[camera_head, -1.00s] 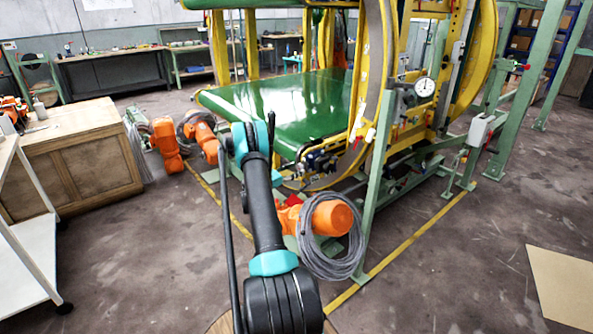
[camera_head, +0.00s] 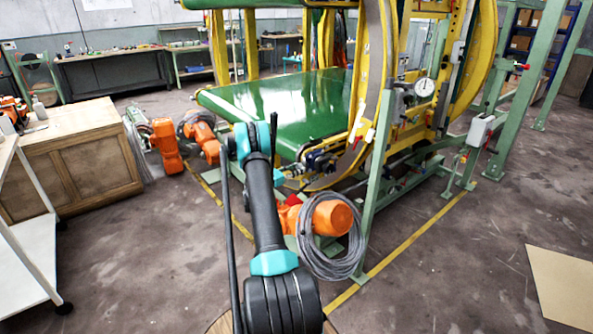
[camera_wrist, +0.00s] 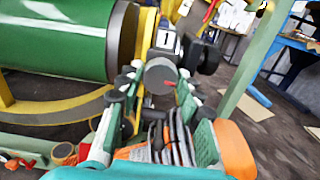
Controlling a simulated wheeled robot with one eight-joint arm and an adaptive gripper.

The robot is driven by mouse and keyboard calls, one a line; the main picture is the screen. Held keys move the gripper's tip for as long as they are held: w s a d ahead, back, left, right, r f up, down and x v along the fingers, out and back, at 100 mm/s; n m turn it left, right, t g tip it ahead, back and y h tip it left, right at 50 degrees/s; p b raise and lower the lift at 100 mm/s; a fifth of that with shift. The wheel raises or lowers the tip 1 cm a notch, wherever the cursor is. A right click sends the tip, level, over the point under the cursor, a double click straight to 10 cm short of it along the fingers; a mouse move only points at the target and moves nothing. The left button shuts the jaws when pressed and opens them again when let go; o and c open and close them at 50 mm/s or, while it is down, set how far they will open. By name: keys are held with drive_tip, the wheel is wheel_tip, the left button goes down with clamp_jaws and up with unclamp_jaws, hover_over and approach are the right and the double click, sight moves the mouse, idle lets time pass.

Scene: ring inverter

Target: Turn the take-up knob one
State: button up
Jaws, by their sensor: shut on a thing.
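The take-up knob (camera_wrist: 160,76) is a grey round knob with a small dark red mark at its lower edge. It sits in the middle of the wrist view, just below a white plate marked "1" (camera_wrist: 166,40). My gripper (camera_wrist: 158,84) has one jointed finger on each side of the knob, and it is shut on it. The knob's far side is hidden. In the head view my arm reaches toward the machine's near side; the knob cannot be made out there.
The green conveyor bed (camera_head: 290,105) and the yellow ring (camera_head: 372,100) stand beyond my arm. A green post (camera_head: 377,185), an orange motor (camera_head: 330,217) and a coiled grey cable (camera_head: 333,262) are close at its right. A wooden cabinet (camera_head: 75,160) stands left.

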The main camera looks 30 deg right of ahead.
drive_tip(key=shift+n, duration=0.9)
drive_tip(key=o, duration=1.2)
drive_tip(key=shift+c, duration=0.2)
drive_tip(key=s+a, duration=0.1)
drive_tip(key=a, duration=1.1)
